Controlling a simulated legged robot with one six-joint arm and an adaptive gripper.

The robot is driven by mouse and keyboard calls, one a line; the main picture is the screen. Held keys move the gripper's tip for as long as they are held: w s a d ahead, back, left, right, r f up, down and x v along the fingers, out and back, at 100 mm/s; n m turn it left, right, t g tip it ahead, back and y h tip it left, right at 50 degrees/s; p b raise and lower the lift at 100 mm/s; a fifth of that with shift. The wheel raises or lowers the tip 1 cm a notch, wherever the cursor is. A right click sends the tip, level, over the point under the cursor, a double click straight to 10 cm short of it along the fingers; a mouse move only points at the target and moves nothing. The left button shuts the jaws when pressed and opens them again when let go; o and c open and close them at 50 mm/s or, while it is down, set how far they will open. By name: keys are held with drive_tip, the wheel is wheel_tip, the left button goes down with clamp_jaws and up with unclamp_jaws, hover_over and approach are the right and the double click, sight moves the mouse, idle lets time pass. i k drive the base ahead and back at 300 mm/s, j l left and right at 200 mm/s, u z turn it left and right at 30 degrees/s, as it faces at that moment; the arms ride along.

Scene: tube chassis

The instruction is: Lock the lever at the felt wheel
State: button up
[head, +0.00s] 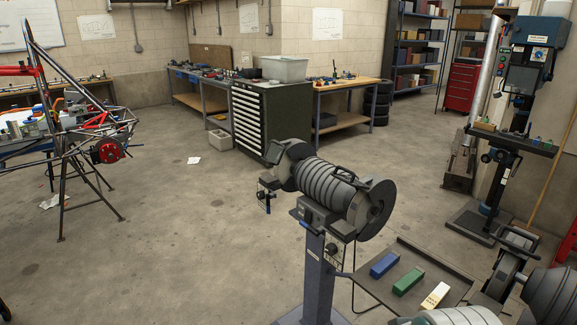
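A grey pedestal machine with a ribbed motor (326,186) stands in the middle foreground. A thick round wheel (376,208) is on its right end, and a dark rounded guard or wheel (287,162) is on its left end. I cannot tell for sure which is the felt wheel. A small dark arm-like part (266,196) sticks out at the lower left; it may be the lever, but its setting is too small to read. A dark handle-like part (342,172) sits on top of the motor.
A dark tray (455,291) beside the pedestal (318,278) holds blue, green and white bars. A drill press (520,110) stands at the right. A tube chassis (75,130) stands at the left. A drawer cabinet (270,118) and benches line the back.

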sight(302, 222)
drive_tip(key=i+u, duration=0.2)
drive_tip(key=i, duration=0.8)
drive_tip(key=i+j+z, duration=0.2)
